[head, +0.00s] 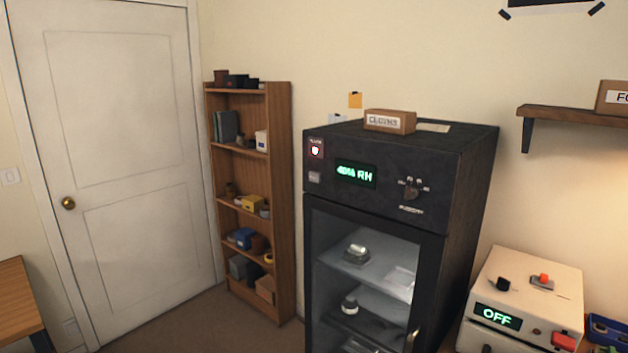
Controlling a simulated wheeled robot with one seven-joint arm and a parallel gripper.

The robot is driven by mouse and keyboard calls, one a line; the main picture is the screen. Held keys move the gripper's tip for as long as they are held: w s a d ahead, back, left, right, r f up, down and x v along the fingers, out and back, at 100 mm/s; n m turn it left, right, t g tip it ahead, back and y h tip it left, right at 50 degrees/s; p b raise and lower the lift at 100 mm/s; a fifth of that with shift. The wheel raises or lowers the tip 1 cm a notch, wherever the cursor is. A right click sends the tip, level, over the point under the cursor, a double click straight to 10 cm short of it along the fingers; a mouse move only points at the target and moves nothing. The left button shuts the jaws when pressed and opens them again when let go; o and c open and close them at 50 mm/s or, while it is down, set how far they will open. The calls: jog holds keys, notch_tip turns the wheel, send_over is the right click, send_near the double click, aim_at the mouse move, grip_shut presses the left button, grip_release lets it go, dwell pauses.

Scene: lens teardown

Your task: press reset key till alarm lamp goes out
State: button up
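A black cabinet (455,185) with a glass door stands right of the middle in the head view. My gripper is not in view.
A box marked "CLOTHS" (390,121) sits on top of the cabinet. A cream unit (540,281) showing "OFF" stands to its right. A wooden bookshelf (283,190) stands to its left, near the white door (120,140). Nothing visibly blocks the panel.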

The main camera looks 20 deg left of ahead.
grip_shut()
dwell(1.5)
